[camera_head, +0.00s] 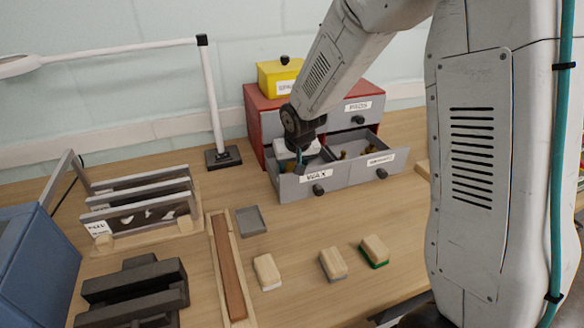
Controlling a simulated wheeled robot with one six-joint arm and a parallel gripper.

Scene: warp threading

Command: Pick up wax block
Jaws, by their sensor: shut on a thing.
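An open drawer labelled WAX (290,190) juts from the red and grey cabinet (254,118) at the back. My gripper (299,158) reaches down into this drawer from above. It is shut on a white block, the wax block (284,150), which shows beside the fingers at the drawer's left side. The arm and wrist hide part of the block and the finger tips. I cannot tell whether the block touches the drawer floor.
A second open drawer (377,172) with small dark items adjoins on the right. A yellow box (270,75) sits on the cabinet. Several wooden blocks, including a green-based one (375,250), lie in front. A lamp base (222,157) stands left.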

